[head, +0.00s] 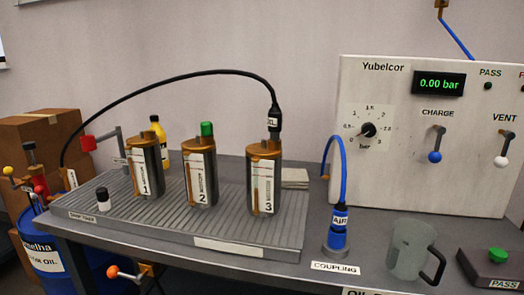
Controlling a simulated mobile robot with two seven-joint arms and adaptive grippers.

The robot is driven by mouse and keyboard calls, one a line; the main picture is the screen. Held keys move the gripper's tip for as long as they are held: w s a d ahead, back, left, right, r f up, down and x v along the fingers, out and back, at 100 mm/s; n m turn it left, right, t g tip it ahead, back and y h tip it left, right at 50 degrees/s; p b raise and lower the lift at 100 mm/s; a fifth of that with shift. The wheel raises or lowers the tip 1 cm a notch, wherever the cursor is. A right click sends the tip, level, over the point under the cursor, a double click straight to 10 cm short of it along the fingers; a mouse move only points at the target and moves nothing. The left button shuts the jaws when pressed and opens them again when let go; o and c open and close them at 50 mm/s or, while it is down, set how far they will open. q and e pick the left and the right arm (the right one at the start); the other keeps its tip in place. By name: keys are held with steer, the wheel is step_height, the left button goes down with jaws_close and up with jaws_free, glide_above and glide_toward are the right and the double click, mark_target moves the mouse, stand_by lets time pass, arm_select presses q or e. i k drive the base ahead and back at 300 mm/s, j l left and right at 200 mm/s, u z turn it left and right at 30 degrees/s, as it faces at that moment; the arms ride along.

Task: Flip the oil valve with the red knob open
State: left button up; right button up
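A red block-shaped knob (88,143) sits on a grey bent arm (111,136) at the back left of the bench, beside tube 1. An orange-red ball knob (112,271) is on a lever below the bench's front left edge. A red part (40,186) stands among fittings above the blue oil drum (60,262). I cannot tell for certain which of these belongs to the oil valve. A black hose (150,90) arches from the top of tube 3 (264,180) down to the left end of the bench. Neither of my grippers is in view.
Tubes 1 (145,170) and 2 (200,175) stand on a ribbed tray (120,228). A yellow bottle (158,140) is behind. A panel (430,130) reading 0.00 bar, an air coupling (338,232) and a clear mug (410,250) are right. Cardboard boxes (40,135) stand left.

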mark_target(38, 190)
steer(key=j, duration=0.5)
steer(key=j+u, duration=0.15)
steer(key=j, duration=0.35)
steer(key=i+j, duration=0.1)
steer(key=j, duration=0.35)
steer(key=i+j+u, duration=0.15)
steer(key=j, duration=0.85)
steer(key=i+j+u, duration=0.15)
steer(key=j, duration=0.8)
steer(key=i+u, duration=0.05)
